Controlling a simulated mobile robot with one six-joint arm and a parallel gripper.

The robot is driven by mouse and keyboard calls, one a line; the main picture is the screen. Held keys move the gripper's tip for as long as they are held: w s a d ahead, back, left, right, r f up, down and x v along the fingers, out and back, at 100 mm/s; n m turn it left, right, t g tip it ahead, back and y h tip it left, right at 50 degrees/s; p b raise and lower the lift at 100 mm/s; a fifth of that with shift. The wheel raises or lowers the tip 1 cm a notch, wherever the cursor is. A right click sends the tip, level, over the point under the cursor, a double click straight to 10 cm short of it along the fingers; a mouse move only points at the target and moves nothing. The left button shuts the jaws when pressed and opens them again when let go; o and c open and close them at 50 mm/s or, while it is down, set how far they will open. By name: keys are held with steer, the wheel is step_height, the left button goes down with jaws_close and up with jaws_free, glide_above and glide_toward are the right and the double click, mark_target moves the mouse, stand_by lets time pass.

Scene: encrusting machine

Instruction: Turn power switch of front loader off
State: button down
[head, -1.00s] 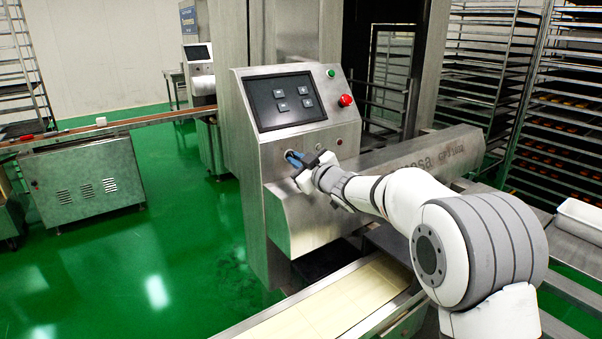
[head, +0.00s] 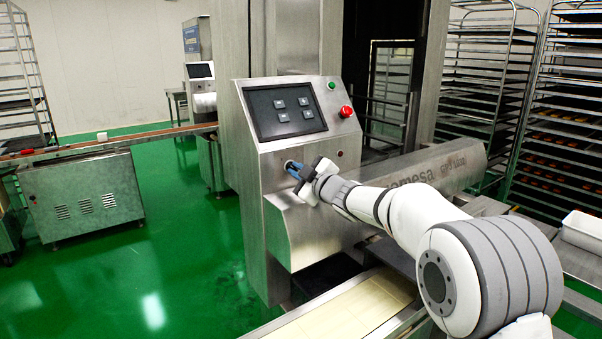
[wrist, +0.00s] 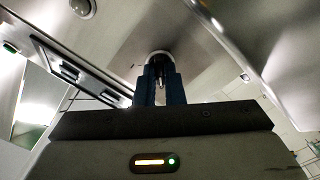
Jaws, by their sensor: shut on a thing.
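The front loader's steel control panel (head: 301,150) stands in the middle of the head view, with a dark screen on its face. The power switch (wrist: 159,58) is a round fitting low on the panel, under the screen. My gripper (head: 291,165) reaches it from the right and front. Its blue fingers (wrist: 158,84) are shut on the switch, which they partly cover. The knob's exact angle is too small to tell.
A green button (head: 332,85) and a red knob (head: 346,111) sit right of the screen. A steel housing (head: 420,168) lies right of the panel, and a conveyor with pale sheets (head: 350,312) runs below. Tray racks (head: 490,80) stand at the right. Green floor is open at the left.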

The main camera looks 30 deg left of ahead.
steer(key=shift+s+a+r, duration=0.15)
steer(key=c, duration=1.7)
jaws_free()
steer(key=shift+a, duration=0.15)
steer(key=shift+c, duration=0.2)
steer(key=shift+o, duration=1.1)
steer(key=v, duration=0.8)
steer(key=shift+b, duration=0.4)
